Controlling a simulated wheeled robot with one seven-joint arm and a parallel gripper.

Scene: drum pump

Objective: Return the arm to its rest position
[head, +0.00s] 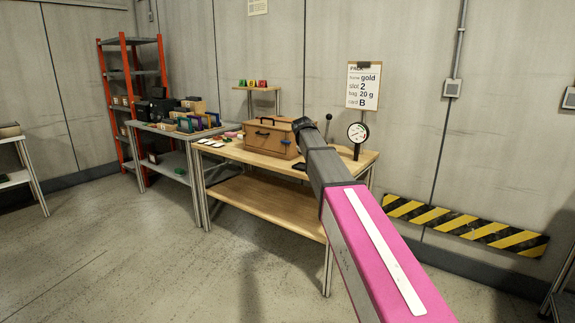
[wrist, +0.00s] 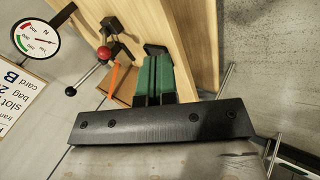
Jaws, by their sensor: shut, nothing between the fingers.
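My arm (head: 375,245) reaches from the lower right up toward the wooden workbench in the head view, with a magenta link and a dark grey forearm. Its dark far end (head: 303,124) overlaps the right side of the brown case; contact cannot be told. The head view does not show my fingers clearly. In the wrist view my gripper (wrist: 156,50) has green fingers with dark tips, side by side and shut with nothing held. They point toward the pale wooden bench (wrist: 205,45).
The workbench (head: 262,160) carries a brown case (head: 268,137) and a round gauge (head: 358,133), also in the wrist view (wrist: 37,40). A lever (wrist: 103,54) stands by it. A cluttered table (head: 168,131) and red-framed shelves (head: 124,45) stand left. Floor (head: 130,255) is clear.

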